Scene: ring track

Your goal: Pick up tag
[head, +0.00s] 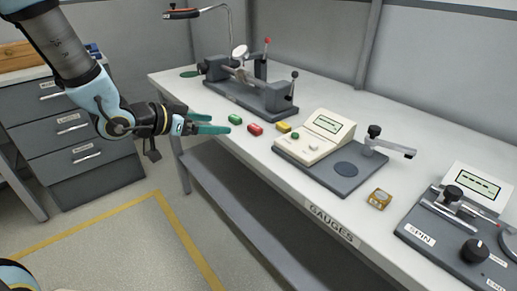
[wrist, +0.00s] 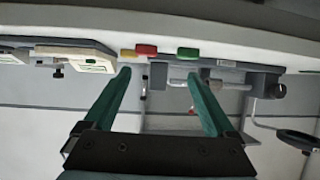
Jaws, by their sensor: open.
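Three small coloured blocks that may be tags lie in a row on the bench: a green one (head: 235,119), a red one (head: 255,129) and a yellow one (head: 283,127). I cannot tell which is the tag meant. In the wrist view, which looks upside down, the green (wrist: 188,54), red (wrist: 146,50) and yellow (wrist: 128,54) blocks show near the top, beyond the fingertips. My gripper (head: 232,125) has its two teal fingers apart and empty, at the bench's left front edge, near the green block. It also shows in the wrist view (wrist: 158,77).
The bench (head: 240,142) carries a grey fixture (head: 250,97) behind the blocks. A cream gauge box (head: 317,137) on a dark base, a small brass item (head: 379,199) and a spin device (head: 440,235) stand to the right. A drawer cabinet (head: 75,130) is at left.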

